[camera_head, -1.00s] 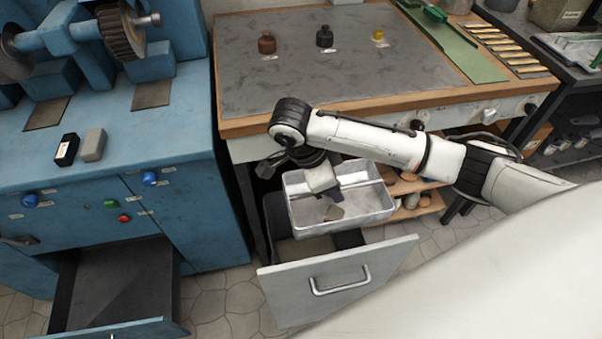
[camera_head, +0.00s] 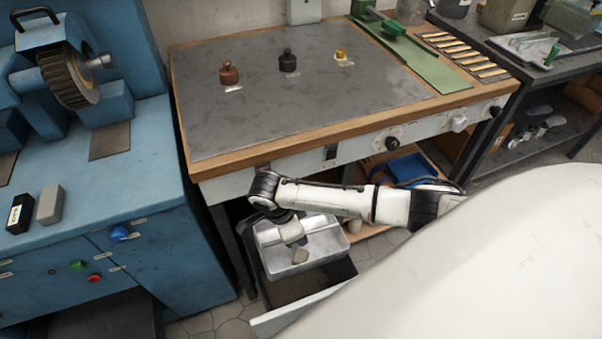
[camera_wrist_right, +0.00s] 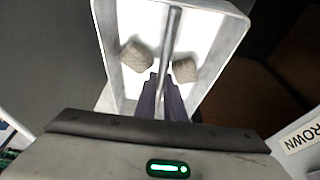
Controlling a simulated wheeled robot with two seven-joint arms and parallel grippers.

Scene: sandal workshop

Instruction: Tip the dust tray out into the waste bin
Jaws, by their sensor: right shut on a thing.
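The dust tray (camera_head: 333,243) is a pale metal tray below the front edge of the workbench, over an open drawer. My right gripper (camera_head: 296,241) reaches down into it. In the right wrist view, the dark fingers (camera_wrist_right: 165,100) are shut on the bar (camera_wrist_right: 172,45) across the tray (camera_wrist_right: 236,28). A grey lump lies on each side of the bar, one at left (camera_wrist_right: 136,56) and one at right (camera_wrist_right: 185,69). I cannot make out a waste bin. My left gripper is out of view.
The drawer's pale front (camera_head: 285,318) is partly hidden by my white body. The workbench (camera_head: 300,100) holds small brown, black and yellow items. A blue cabinet (camera_head: 150,235) with a grinding wheel stands at left. A shelf with a blue box (camera_head: 408,167) lies behind my arm.

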